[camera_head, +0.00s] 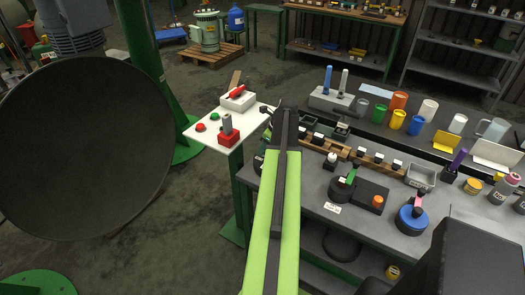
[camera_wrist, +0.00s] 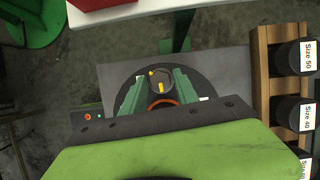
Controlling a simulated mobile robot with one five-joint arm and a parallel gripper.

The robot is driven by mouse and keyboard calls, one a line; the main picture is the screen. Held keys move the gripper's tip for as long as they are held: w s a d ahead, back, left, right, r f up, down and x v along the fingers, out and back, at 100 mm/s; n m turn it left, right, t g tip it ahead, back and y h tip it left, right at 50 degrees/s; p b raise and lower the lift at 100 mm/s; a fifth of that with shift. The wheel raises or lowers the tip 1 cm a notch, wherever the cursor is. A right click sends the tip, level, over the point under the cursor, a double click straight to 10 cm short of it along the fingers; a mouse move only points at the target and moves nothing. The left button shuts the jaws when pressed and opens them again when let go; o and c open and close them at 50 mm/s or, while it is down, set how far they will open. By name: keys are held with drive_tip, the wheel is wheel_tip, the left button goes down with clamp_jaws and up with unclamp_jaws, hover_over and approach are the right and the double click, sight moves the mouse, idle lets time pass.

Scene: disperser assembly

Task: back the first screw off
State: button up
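In the wrist view my gripper (camera_wrist: 163,78) points down with its two green fingers apart. Between the fingertips is a small dark round piece (camera_wrist: 159,86) with yellow marks, and an orange-red ring (camera_wrist: 163,103) shows nearer the gripper body. Beneath them is a dark round disc (camera_wrist: 122,75) on a grey plate (camera_wrist: 215,66). No screw can be clearly made out, and I cannot tell whether the fingers touch the round piece. In the head view my green arm hides most of this spot.
Wooden racks (camera_head: 370,156) hold labelled dark blocks; one rack (camera_wrist: 262,75) stands close right of my gripper in the wrist view. A white table (camera_head: 205,131) with red parts stands left of the grey workbench (camera_head: 335,228). Cups and tools crowd the bench's right side.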

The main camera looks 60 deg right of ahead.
clamp_jaws()
drive_tip(key=shift+a, duration=0.45)
drive_tip(key=shift+d, duration=0.3)
drive_tip(key=shift+d+n, duration=0.2)
drive_tip(key=shift+n, duration=0.2)
drive_tip(key=n+y, duration=0.1)
drive_tip(key=n, duration=0.1)
drive_tip(key=n+y, duration=0.1)
drive_tip(key=n, duration=0.2)
drive_tip(key=shift+w+d+g, duration=0.15)
drive_tip(key=shift+d+g, duration=0.05)
drive_tip(key=shift+g, duration=0.2)
drive_tip(key=n+g+y, duration=0.1)
drive_tip(key=n, duration=0.3)
drive_tip(key=shift+d, duration=0.1)
drive_tip(key=n+g, duration=0.1)
drive_tip(key=n, duration=0.1)
drive_tip(key=n+y, duration=0.1)
drive_tip(key=n, duration=0.1)
drive_tip(key=shift+w+n+g, duration=0.15)
drive_tip(key=shift+n+g, duration=0.15)
drive_tip(key=shift+g, duration=0.1)
drive_tip(key=shift+n, duration=0.3)
